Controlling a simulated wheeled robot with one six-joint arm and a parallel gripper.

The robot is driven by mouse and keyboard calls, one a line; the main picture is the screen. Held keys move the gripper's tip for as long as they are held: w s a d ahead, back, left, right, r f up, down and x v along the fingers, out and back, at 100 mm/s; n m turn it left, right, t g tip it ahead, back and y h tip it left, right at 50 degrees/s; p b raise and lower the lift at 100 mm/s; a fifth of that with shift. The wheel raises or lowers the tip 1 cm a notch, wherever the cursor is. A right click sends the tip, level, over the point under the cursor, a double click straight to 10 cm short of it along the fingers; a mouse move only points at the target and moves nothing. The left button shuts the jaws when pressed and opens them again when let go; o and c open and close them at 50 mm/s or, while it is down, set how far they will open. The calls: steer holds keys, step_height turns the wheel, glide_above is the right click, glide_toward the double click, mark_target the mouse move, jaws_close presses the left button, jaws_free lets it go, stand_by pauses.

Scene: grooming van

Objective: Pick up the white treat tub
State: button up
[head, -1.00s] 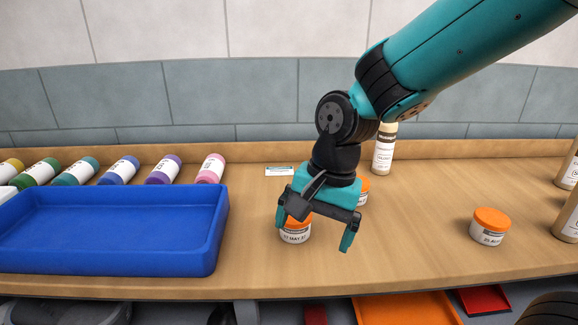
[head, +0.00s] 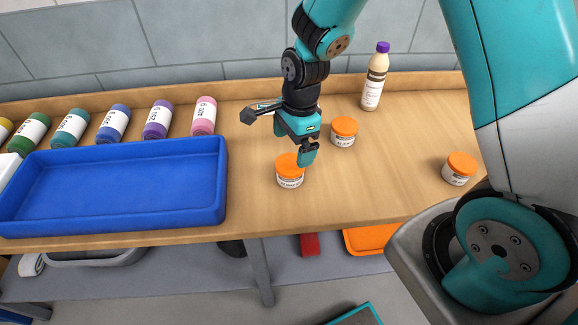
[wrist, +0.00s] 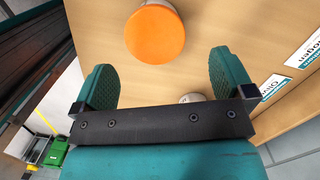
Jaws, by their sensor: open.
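Three white treat tubs with orange lids stand on the wooden counter in the head view. One tub (head: 290,171) is just below my gripper, another tub (head: 343,132) is a little behind and to the right, and a third tub (head: 459,169) is far to the right. My gripper (head: 293,149) is open and empty, pointing down above the nearest tub, with a finger overlapping its lid in the picture. In the wrist view an orange lid (wrist: 155,35) lies ahead of the open fingers (wrist: 168,78), roughly between them. I cannot tell which tub that is.
A blue tray (head: 115,185) stands to the left, with several coloured bottles (head: 157,119) lying behind it. A cream bottle with a purple cap (head: 375,76) stands at the back right. The counter (head: 385,185) is bare between the tubs.

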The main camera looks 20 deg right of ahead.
mark_target(291, 163)
steer(key=f, duration=0.3)
steer(key=shift+a, duration=0.25)
steer(key=shift+s+a+f+p, duration=0.1)
steer(key=shift+f+p, duration=0.25)
steer(key=shift+f, duration=0.5)
steer(key=shift+s+a+f+p, duration=0.15)
steer(key=shift+f+p, duration=0.2)
steer(key=shift+f, duration=0.5)
steer(key=shift+s+a+f+p, duration=0.1)
steer(key=shift+f+p, duration=0.25)
steer(key=shift+f, duration=0.5)
steer(key=shift+c, duration=0.5)
steer(key=c, duration=0.9)
steer(key=shift+o, duration=0.2)
